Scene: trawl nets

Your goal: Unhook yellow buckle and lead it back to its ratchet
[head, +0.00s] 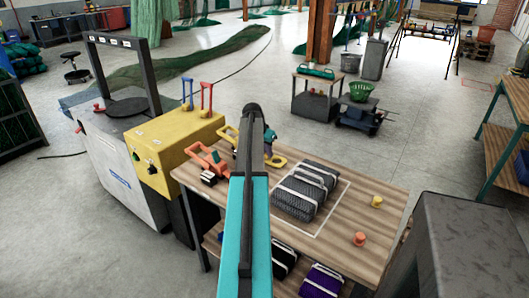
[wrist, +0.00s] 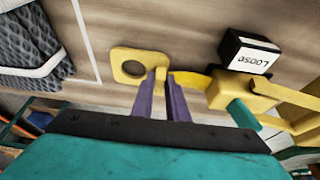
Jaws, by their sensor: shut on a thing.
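The yellow buckle (wrist: 126,54), a flat plate with a round hole, sits low over the wooden table in the wrist view. My gripper (wrist: 161,82), with purple fingers, is shut on the buckle's narrow end. A short yellow strap runs right from there to the yellow ratchet (wrist: 240,97), which has a black block (wrist: 234,46) with a white "LOOSE" label beside it. In the head view the buckle (head: 277,160) shows right of my arm and part of the yellow ratchet (head: 226,133) left of it. My arm hides most of the gripper and strap there.
A grey net bundle (head: 304,190) with white straps lies right of the buckle inside a white outline. An orange-red ratchet (head: 206,160) is at the table's left. Two small cups, yellow (head: 376,201) and orange (head: 360,239), stand on the right. A yellow-topped machine (head: 175,145) adjoins the table.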

